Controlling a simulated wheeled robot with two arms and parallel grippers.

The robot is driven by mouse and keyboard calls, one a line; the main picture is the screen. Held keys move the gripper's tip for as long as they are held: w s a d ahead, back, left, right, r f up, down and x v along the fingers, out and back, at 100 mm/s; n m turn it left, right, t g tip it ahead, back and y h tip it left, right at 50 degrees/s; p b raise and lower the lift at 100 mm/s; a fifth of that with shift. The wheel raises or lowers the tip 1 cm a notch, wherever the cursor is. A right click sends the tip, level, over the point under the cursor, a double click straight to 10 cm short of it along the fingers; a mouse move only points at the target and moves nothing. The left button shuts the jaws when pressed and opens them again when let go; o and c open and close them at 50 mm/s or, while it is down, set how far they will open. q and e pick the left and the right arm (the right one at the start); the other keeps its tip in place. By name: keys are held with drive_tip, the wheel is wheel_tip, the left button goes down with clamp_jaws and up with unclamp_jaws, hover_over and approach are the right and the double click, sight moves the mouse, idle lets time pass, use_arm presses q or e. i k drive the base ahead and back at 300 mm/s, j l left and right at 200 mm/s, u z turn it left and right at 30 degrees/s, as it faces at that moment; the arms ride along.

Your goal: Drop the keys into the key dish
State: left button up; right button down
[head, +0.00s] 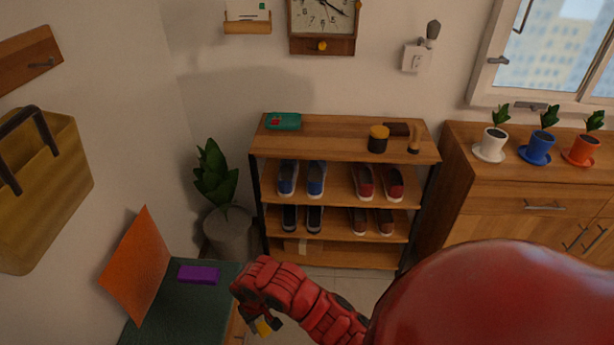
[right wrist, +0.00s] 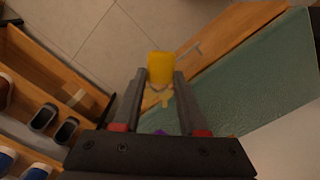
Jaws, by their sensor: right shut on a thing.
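My right gripper (head: 260,318) is low in the middle of the head view, beside the right edge of the green-topped bench. It is shut on the keys, whose yellow tag (head: 265,327) shows beneath it. In the right wrist view, the yellow tag (right wrist: 161,66) sits between the tips of the right gripper (right wrist: 160,78), with a small golden key (right wrist: 165,101) by it. I cannot make out a key dish in either view. My left gripper is not in view.
A purple block (head: 198,273) lies on the green bench top (head: 205,300), by an orange panel (head: 138,264). A shoe rack (head: 340,142) stands behind, with a potted plant (head: 213,175) to its left. A cabinet (head: 500,180) with small pots is at right.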

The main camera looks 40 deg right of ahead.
sight(285, 122)
drive_tip(key=i+l+z, duration=0.15)
drive_tip(key=l, duration=0.2)
drive_tip(key=l+z, duration=0.1)
drive_tip(key=l, duration=0.2)
drive_tip(key=i+l+z, duration=0.15)
drive_tip(key=l, duration=0.2)
drive_tip(key=i+l+z, duration=0.1)
drive_tip(key=l, duration=0.2)
